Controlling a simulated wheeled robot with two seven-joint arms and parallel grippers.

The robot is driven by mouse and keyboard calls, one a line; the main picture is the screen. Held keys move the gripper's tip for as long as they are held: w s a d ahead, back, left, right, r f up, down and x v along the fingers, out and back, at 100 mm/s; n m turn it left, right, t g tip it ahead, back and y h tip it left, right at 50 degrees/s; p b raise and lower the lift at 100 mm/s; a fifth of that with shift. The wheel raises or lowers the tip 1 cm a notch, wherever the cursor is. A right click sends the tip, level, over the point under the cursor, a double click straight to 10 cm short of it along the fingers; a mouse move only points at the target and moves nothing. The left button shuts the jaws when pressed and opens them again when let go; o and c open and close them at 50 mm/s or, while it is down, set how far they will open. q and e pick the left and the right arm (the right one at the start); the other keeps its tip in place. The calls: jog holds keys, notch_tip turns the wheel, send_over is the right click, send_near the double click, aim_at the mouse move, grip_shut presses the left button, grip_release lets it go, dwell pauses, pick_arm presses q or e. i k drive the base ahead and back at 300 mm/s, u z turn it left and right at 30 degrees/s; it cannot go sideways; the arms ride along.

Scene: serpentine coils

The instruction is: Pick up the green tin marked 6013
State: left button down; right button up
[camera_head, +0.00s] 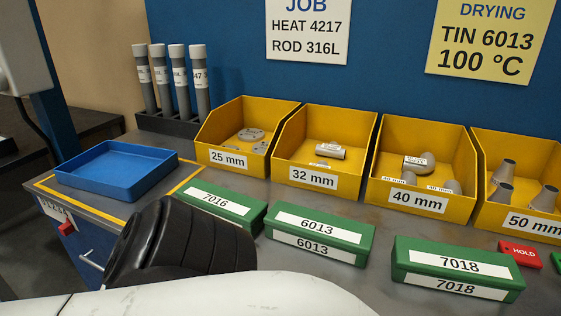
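The green tin marked 6013 (319,234) lies flat on the grey bench in the head view, with white labels on its top and front. It sits between the green tin marked 7016 (222,206) on its left and the green tin marked 7018 (458,268) on its right. A black jointed part and a white link of my own arm cross the lower left and bottom of the view, close in front of the 7016 and 6013 tins. Neither gripper's fingers show.
Yellow bins (233,157) with pipe parts line the back of the bench. An empty blue tray (118,167) sits at the left. Several grey rod tubes (173,80) stand in a rack behind it. A red HOLD tag (520,254) lies at the right.

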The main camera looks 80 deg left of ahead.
aim_at(342, 240)
jog(key=u, duration=3.95)
jog(key=k, duration=0.6)
jog(key=z, duration=1.4)
jog(key=i, duration=0.3)
jog(key=u, duration=0.65)
